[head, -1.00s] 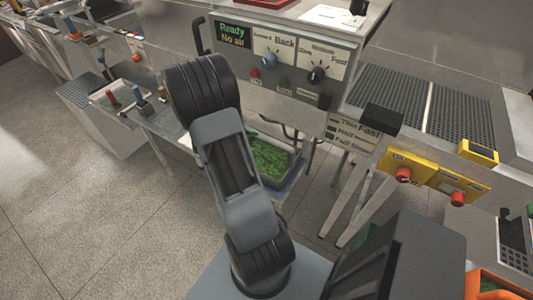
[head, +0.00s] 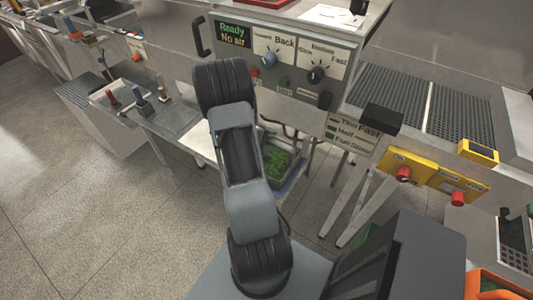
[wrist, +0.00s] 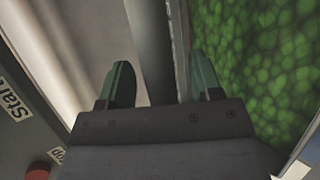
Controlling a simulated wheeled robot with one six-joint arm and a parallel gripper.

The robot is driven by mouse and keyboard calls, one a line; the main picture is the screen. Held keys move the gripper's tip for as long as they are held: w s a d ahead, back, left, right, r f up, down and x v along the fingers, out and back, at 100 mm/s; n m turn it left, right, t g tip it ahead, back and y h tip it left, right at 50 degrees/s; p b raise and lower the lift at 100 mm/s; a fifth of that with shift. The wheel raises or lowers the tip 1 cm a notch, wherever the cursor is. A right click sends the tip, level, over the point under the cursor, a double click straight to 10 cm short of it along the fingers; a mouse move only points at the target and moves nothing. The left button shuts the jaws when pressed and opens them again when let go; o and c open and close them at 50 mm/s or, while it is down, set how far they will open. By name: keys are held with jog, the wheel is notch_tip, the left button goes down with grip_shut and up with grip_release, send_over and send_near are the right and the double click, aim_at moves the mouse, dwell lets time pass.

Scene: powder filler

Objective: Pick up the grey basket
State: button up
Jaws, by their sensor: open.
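The grey basket (head: 298,168) is low under the machine in the head view, partly hidden behind my arm. It holds green pieces (head: 278,162). In the wrist view its thin rim (wrist: 179,45) runs up the picture between my fingertips, with the green contents filling the right side. My gripper (wrist: 160,82) is open, with one dark green finger on each side of the rim as seen in the picture. I cannot tell how deep the fingers are or whether they touch the basket. My gripper is hidden behind my arm in the head view.
The control panel (head: 290,66) is above the basket, with knobs and a display reading "Ready No air". Metal legs (head: 365,208) stand to the right. A panel with a "Start" label (wrist: 14,106) and a red button (wrist: 38,171) is close at lower left. Open floor lies left.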

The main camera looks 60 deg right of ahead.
grip_shut()
dwell(0.5)
dwell(0.8)
